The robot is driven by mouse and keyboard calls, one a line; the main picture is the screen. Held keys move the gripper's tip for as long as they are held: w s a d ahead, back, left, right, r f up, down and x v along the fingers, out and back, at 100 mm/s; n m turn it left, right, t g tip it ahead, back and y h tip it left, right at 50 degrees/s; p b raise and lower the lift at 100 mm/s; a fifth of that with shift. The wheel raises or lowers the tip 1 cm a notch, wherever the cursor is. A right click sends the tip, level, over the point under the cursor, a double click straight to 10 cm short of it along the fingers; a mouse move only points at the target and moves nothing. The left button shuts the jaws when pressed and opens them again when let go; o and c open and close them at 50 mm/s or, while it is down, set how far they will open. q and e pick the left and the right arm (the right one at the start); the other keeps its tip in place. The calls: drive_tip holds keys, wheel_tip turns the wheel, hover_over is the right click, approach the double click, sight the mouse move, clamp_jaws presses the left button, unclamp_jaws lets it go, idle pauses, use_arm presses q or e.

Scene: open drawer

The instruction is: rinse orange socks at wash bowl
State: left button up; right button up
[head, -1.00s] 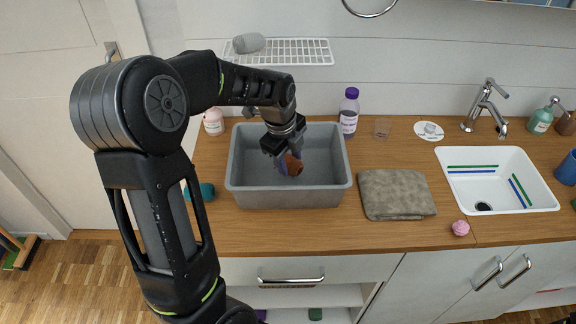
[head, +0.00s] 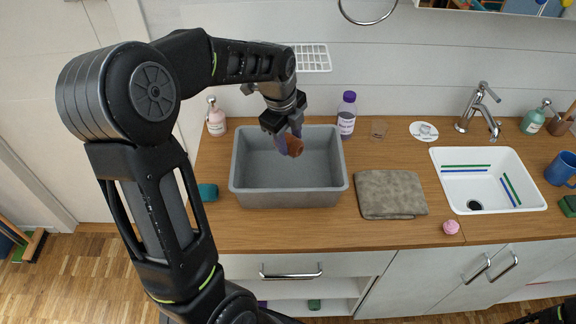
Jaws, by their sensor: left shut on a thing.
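The wash bowl is a grey rectangular tub (head: 290,197) on the wooden counter. My left gripper (head: 289,146) is over the back part of the tub, pointing down. I cannot tell whether there is water in the tub. My right gripper is not clearly in view; only dark parts show at the bottom right corner.
A folded grey-brown towel (head: 390,194) lies right of the tub. A purple-capped bottle (head: 346,116) stands behind it, and a pink soap bottle (head: 216,119) at the back left. A white sink (head: 487,180) with a tap (head: 477,107) is at the right. A teal item (head: 208,192) lies left of the tub.

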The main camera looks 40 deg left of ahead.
sight(289, 140)
use_arm(q)
drive_tip(key=shift+w+p+v, duration=0.25)
drive_tip(key=shift+p+v, duration=0.25)
drive_tip(key=shift+v, duration=0.75)
drive_tip(key=shift+r, duration=0.1)
drive_tip(key=shift+r, duration=0.1)
idle(1.3)
drive_tip(key=shift+w+v, duration=0.2)
drive_tip(key=shift+v, duration=0.7)
drive_tip(key=shift+w+v, duration=0.2)
drive_tip(key=shift+v, duration=0.75)
